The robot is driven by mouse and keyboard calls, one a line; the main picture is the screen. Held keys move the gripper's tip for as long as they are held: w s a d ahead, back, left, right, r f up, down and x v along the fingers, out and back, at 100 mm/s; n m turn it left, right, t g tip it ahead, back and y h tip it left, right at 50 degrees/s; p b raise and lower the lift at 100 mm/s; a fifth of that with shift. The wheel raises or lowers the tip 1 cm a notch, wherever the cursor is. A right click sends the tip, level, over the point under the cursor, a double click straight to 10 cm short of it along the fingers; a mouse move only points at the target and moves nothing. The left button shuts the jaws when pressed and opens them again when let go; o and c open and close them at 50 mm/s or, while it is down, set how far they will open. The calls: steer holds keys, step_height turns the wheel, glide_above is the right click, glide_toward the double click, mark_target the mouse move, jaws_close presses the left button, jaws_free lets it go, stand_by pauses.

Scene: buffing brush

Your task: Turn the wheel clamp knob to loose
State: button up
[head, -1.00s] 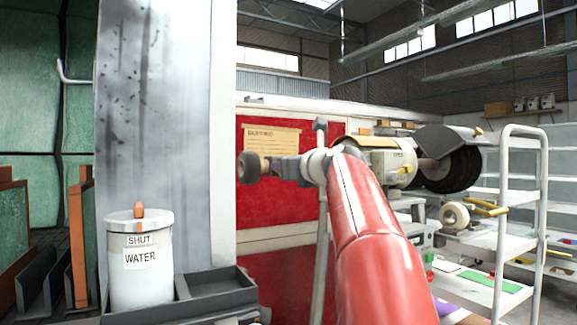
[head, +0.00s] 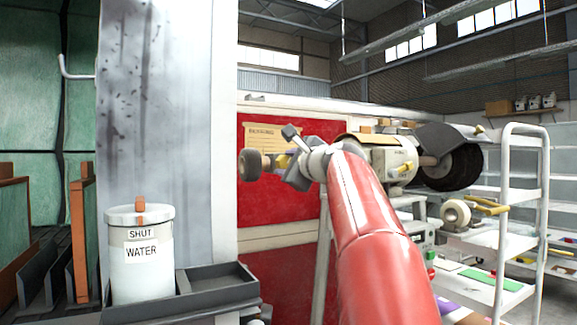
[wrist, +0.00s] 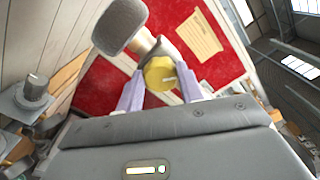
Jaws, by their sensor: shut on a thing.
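The yellow clamp knob (wrist: 160,73) sits between the two lilac fingers of my gripper (wrist: 161,86) in the wrist view. A pale pointer mark shows on its face, aimed to the right. My gripper is shut on the knob. In the head view my gripper (head: 290,166) is rolled over at a slant, and a bit of yellow (head: 282,162) shows beside it. The buffing wheel (head: 250,163) is just left of the gripper on the machine's shaft. It also shows as a grey round shape at the top of the wrist view (wrist: 119,24). My red arm hides part of the machine.
The buffing machine's motor (head: 388,160) and a dark wheel under a guard (head: 452,166) are to the right. A white shelf cart (head: 506,215) stands further right. A lidded water pot (head: 140,255) and a dark tray (head: 222,290) are at the lower left.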

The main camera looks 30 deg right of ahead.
steer(key=n, duration=0.2)
steer(key=n+b, duration=0.1)
steer(key=n, duration=0.2)
steer(key=shift+f+n, duration=0.25)
steer(key=shift+n, duration=0.05)
steer(key=n+b, duration=0.2)
steer(key=n, duration=0.4)
steer(key=shift+f, duration=0.15)
steer(key=n+b, duration=0.2)
steer(key=n, duration=1)
steer(key=shift+d+f+n+b, duration=0.1)
steer(key=shift+d+n+b, duration=0.05)
steer(key=shift+n+b, duration=0.2)
steer(key=o, duration=1)
steer(key=shift+s, duration=0.1)
